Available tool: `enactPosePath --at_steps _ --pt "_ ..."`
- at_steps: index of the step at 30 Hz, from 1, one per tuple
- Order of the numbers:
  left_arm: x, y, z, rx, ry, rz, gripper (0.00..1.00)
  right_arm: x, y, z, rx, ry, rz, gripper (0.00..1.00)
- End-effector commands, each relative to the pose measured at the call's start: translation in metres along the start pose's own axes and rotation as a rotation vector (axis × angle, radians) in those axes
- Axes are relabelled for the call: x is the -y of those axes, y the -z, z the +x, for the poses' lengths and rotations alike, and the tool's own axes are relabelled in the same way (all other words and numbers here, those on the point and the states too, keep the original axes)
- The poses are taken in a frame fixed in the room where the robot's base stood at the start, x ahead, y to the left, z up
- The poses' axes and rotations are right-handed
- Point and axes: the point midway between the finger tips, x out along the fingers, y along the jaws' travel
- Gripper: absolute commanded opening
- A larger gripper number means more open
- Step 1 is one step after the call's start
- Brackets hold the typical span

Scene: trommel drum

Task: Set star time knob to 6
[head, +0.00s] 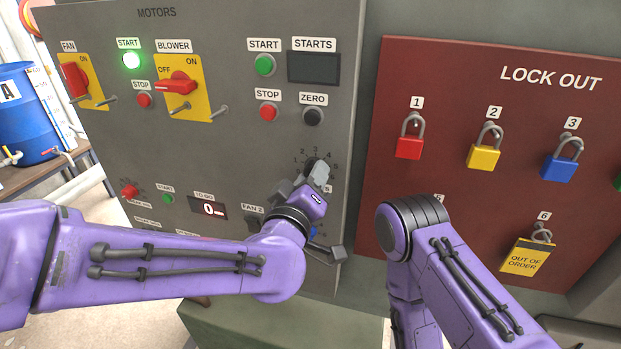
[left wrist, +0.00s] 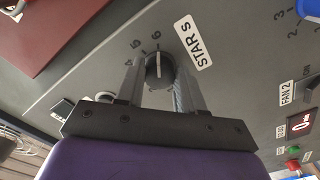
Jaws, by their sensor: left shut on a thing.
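The star time knob (left wrist: 159,71) is a dark round knob with a pale pointer line. In the left wrist view it sits between the two fingers of my left gripper (left wrist: 160,88), which is shut on it. The pointer line points up toward the printed 6, near the STARS label (left wrist: 193,42); the 5 and 4 show to its left. In the head view my left gripper (head: 304,179) is at the dial on the grey panel and hides much of the knob (head: 312,164). My right arm is bent at the right, its gripper out of view.
The grey motors panel (head: 215,125) carries buttons, switches and a red TO GO display (head: 208,208). FAN 2 (head: 253,221) is just left of my left gripper. A red lock-out board (head: 455,190) with several padlocks stands at the right, behind my right arm.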

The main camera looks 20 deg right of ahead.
Motion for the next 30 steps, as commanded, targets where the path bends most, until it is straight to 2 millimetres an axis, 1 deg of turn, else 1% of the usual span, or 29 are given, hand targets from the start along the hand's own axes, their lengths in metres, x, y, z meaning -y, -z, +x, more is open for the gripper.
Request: enactPosePath --at_steps 1,2,3,4,12,14,17,24,27,30 --pt "0.001 -0.001 0.0 0.002 0.001 0.002 0.07 0.0 0.0 0.0 0.0 0.0 0.0 0.43" --pt "0.001 -0.001 0.0 0.002 0.001 0.002 0.41 0.0 0.0 0.0 0.0 0.0 0.0 0.43" --pt "0.001 -0.001 0.0 0.002 0.001 0.002 0.54 0.0 0.0 0.0 0.0 0.0 0.0 0.43" --pt "0.001 -0.001 0.0 0.002 0.001 0.002 0.63 0.0 0.0 0.0 0.0 0.0 0.0 0.43" --pt "0.0 0.0 0.0 0.001 0.0 0.0 0.63 0.0 0.0 0.0 0.0 0.0 0.0 0.43" --pt "0.001 -0.001 -0.003 0.001 0.0 0.0 0.63 0.0 -0.001 0.002 0.0 0.0 0.0 0.43" --pt "0.002 -0.001 -0.018 0.0 -0.001 0.0 0.63 0.001 -0.003 0.008 0.0 0.0 0.0 0.43" --pt "0.002 -0.002 -0.076 0.0 -0.001 0.0 0.63 0.002 -0.009 0.022 0.0 0.0 0.0 0.43" --pt "0.001 -0.001 -0.093 0.0 -0.001 0.001 0.63 0.002 -0.01 0.025 0.0 0.0 0.0 0.43" --pt "0.001 -0.001 -0.102 0.001 0.001 0.001 0.63 0.002 -0.011 0.026 0.0 0.0 0.0 0.43"
